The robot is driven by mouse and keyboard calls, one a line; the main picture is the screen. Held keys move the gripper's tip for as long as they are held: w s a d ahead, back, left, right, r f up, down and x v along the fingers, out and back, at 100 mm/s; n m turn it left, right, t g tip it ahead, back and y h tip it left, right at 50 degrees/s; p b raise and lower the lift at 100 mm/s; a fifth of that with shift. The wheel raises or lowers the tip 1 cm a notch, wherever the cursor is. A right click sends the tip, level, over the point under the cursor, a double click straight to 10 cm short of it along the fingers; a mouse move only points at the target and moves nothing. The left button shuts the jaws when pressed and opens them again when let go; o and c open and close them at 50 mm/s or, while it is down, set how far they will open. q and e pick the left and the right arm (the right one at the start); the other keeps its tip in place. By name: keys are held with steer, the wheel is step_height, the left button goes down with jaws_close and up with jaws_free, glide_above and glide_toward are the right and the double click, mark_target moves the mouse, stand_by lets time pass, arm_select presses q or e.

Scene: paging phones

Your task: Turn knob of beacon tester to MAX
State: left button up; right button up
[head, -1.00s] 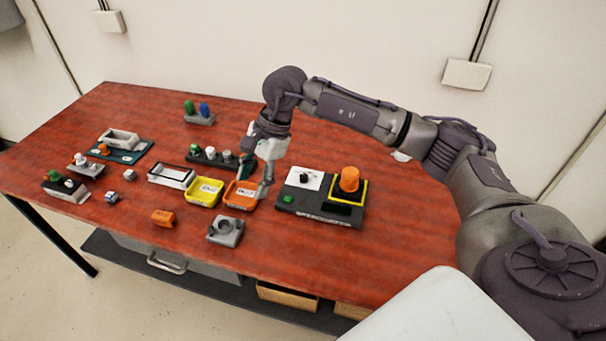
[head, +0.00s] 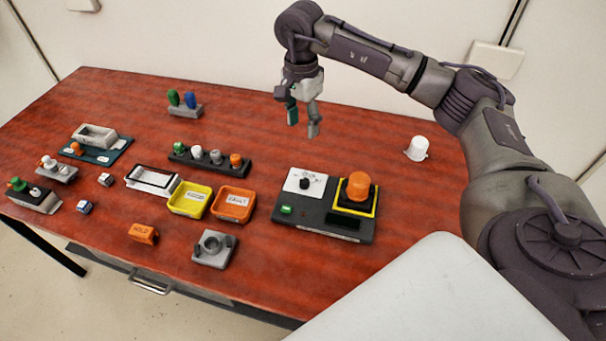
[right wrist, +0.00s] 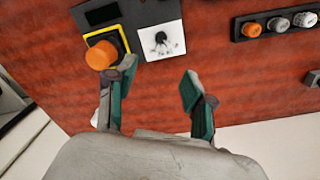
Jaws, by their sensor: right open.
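The beacon tester (head: 325,229) is a dark box on the right part of the table. Its black knob (head: 305,184) sits on a white dial plate (head: 318,180), with a green button (head: 287,210) below it. An orange beacon (head: 358,187) stands in the yellow-framed socket. My right gripper (head: 303,128) is open and empty, above the table behind the tester. In the right wrist view the open fingers (right wrist: 155,97) point toward the tester, and the knob (right wrist: 161,38) shows beyond and between them. My left gripper is not in view.
A yellow tray (head: 175,207) and an orange tray (head: 248,208) stand left of the tester. A dark rack (head: 181,156) with several caps is behind them. A white cup-like piece (head: 417,148) stands at right. Table around the gripper is clear.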

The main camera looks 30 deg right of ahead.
steer(key=b, duration=0.5)
glide_above(304, 181)
step_height(304, 181, down, 6)
step_height(304, 181, down, 12)
steer(key=p, duration=0.2)
steer(key=shift+f+p, duration=0.2)
steer(key=shift+p, duration=0.1)
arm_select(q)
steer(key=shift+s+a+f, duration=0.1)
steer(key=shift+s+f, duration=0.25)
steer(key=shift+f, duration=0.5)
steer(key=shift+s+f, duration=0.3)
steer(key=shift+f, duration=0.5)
arm_select(e)
steer(key=shift+f, duration=0.75)
jaws_close()
